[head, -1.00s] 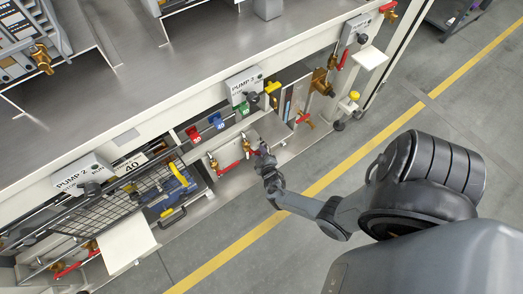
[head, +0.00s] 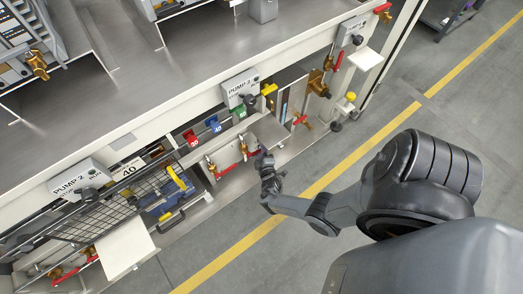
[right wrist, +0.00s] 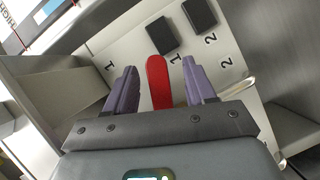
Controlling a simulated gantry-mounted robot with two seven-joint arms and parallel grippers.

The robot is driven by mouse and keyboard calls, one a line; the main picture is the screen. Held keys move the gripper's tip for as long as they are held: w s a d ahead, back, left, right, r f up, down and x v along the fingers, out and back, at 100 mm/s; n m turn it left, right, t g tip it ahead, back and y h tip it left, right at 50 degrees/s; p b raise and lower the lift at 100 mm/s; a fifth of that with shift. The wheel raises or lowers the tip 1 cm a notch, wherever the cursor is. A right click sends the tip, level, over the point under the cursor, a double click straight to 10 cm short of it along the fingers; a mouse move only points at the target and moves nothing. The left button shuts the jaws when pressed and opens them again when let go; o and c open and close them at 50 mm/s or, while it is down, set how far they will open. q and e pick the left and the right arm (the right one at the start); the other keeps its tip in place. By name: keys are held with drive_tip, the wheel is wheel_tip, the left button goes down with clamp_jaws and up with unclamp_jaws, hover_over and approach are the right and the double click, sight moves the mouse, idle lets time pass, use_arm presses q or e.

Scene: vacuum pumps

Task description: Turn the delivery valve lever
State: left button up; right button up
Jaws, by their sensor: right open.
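A red valve lever (right wrist: 157,82) stands between the two purple fingers of my right gripper (right wrist: 159,66) in the right wrist view. The fingers are open, with a gap on each side of the lever. In the head view my right gripper (head: 261,154) is at the low bay of the pump bench, beside a red-handled brass valve (head: 246,147). A second red-handled valve (head: 212,168) is to its left in the same bay. No label shows which one is the delivery valve. My left gripper is not in view.
Panel marks 1 and 2 and two black blocks (right wrist: 199,13) lie beyond the fingers. In the head view, a wire mesh guard (head: 98,212) is further left; open floor (head: 290,225) lies in front of the bench.

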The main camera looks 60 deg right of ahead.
drive_tip(key=shift+s+a, duration=0.15)
drive_tip(key=shift+p+v, duration=0.4)
drive_tip(key=shift+v, duration=0.4)
drive_tip(key=shift+a+r, duration=0.1)
drive_tip(key=p+v, duration=0.2)
drive_tip(key=v, duration=0.4)
idle(0.4)
